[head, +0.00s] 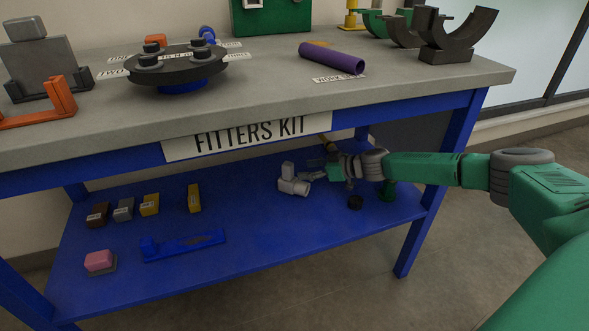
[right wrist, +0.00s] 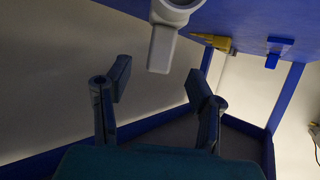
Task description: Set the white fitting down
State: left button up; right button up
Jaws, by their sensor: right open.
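The white fitting (head: 291,181), an elbow-like pipe piece, rests on the blue lower shelf (head: 250,255) under the bench, right of the shelf's middle. My right gripper (head: 318,170) reaches in from the right, just right of the fitting. In the right wrist view the fitting (right wrist: 164,42) shows at the top, beyond the fingertips. The two fingers of my right gripper (right wrist: 158,80) are spread with nothing between them, apart from the fitting. My left gripper is not in view.
Several small coloured blocks (head: 150,205) stand at the shelf's left. A blue tool (head: 185,244) and a pink-topped block (head: 99,262) lie nearer the front. The benchtop overhangs the shelf. A dark round turntable (head: 176,68) and purple pipe (head: 331,64) are on top.

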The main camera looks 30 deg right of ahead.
jog(key=v, duration=0.5)
jog(key=shift+s+a, duration=0.1)
jog(key=shift+s, duration=0.05)
dwell(0.3)
